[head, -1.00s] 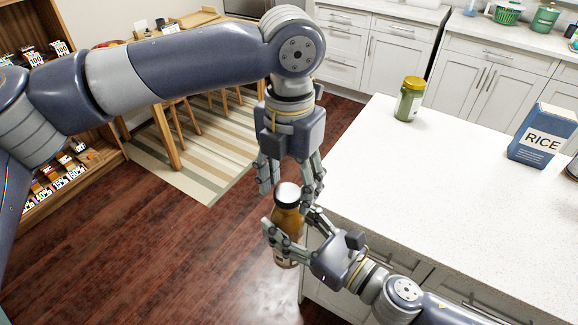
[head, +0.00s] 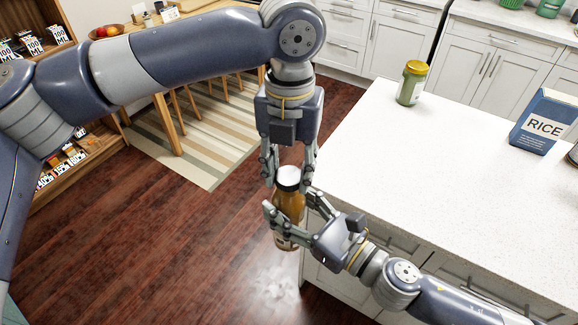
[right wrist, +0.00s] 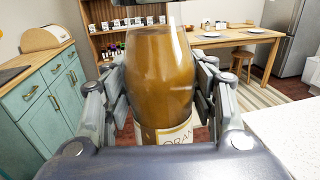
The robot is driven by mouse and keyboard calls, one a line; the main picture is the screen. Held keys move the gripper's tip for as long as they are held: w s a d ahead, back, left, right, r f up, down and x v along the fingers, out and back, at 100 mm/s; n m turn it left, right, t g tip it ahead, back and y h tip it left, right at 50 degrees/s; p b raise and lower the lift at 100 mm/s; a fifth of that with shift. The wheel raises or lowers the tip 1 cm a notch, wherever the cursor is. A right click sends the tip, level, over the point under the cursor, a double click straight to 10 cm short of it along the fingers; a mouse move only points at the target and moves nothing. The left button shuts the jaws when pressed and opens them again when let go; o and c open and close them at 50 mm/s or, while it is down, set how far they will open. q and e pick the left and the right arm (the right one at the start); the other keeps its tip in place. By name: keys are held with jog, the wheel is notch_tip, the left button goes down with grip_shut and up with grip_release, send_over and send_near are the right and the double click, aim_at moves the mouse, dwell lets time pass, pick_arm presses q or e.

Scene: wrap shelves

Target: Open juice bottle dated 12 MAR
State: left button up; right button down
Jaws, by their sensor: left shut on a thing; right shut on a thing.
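A juice bottle with amber contents (head: 289,207) and a white cap (head: 288,174) is held upright off the island's front left corner. My right gripper (head: 291,212) is shut on its body from the side.
The white island counter (head: 450,190) is on the right, with a green jar (head: 411,84) and a blue rice box (head: 543,122) on it. Open wooden floor (head: 150,250) lies at left. A wooden shelf (right wrist: 92,45) and table (right wrist: 235,38) stand behind.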

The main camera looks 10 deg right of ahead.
pick_arm(q)
jog(key=n, duration=0.5)
jog(key=shift+s+d, duration=0.1)
jog(key=shift+d, duration=0.1)
jog(key=n, duration=0.9)
jog(key=shift+r, duration=0.1)
jog(key=n, duration=0.6)
jog(key=shift+a+n, duration=0.1)
jog(key=shift+n, duration=0.3)
jog(key=n, duration=0.6)
jog(key=shift+w+a, duration=0.1)
jog(key=shift+w, duration=0.1)
jog(key=n, duration=0.5)
jog(key=shift+a, duration=0.1)
jog(key=n, duration=0.6)
jog(key=shift+a+n, duration=0.1)
jog(key=shift+n, duration=0.3)
jog(key=n, duration=0.6)
jog(key=shift+r, duration=0.1)
jog(key=n, duration=0.5)
jog(key=shift+s+n, duration=0.1)
jog(key=shift+n, duration=0.3)
jog(key=shift+r, duration=0.15)
jog(key=shift+r, duration=0.95)
